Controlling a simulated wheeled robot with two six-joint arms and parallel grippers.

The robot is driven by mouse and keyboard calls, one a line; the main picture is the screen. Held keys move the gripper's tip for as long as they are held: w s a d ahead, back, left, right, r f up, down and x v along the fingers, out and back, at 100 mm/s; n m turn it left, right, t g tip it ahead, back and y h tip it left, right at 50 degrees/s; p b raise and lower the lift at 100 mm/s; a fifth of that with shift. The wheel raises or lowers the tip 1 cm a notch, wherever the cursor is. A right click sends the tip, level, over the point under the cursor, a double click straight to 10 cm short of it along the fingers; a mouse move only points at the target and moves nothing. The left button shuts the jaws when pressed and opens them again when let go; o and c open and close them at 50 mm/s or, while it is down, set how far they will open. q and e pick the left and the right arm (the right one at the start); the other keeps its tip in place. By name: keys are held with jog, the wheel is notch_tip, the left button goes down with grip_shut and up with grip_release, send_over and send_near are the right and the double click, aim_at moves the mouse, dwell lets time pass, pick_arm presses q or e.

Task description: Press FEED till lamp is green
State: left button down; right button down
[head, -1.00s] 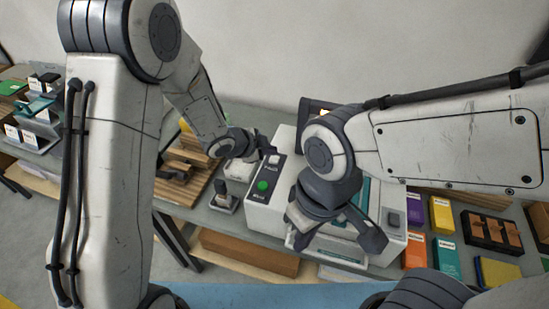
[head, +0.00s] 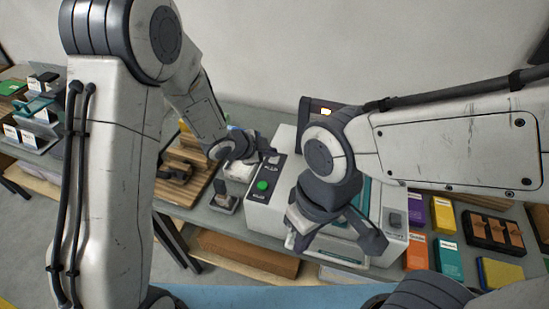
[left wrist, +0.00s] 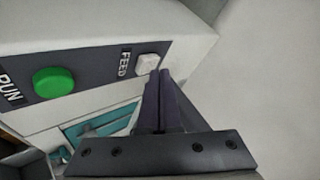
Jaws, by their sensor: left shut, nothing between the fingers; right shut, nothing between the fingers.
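The white FEED button (head: 273,158) sits on the dark control strip of a white machine (head: 262,215), and it also shows in the left wrist view (left wrist: 147,63). My left gripper (head: 262,152) is shut and empty right at it. In the left wrist view its fingertips (left wrist: 160,76) lie beside the button's right edge; I cannot tell if they touch it. The green RUN button (head: 263,186) is nearer me on the strip. A yellow-amber light (head: 326,111) glows on a dark panel behind my right arm. My right gripper (head: 338,228) is shut above the machine's front; its fingertips are unclear.
Several coloured boxes, such as a teal one (head: 448,260), and a dark tray (head: 490,231) lie to the right. A shelf unit with small goods (head: 35,115) is at far left.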

aim_at(271, 160)
pick_arm(q)
jog(key=shift+f+b, duration=0.45)
jog(key=shift+f, duration=0.05)
dwell(0.6)
jog(key=shift+r+p, duration=0.9)
jog(key=shift+r, duration=0.05)
jog(key=shift+r, duration=0.1)
notch_tip(271, 160, up, 5)
jog(key=p, duration=0.4)
jog(key=shift+p, duration=0.35)
dwell(0.7)
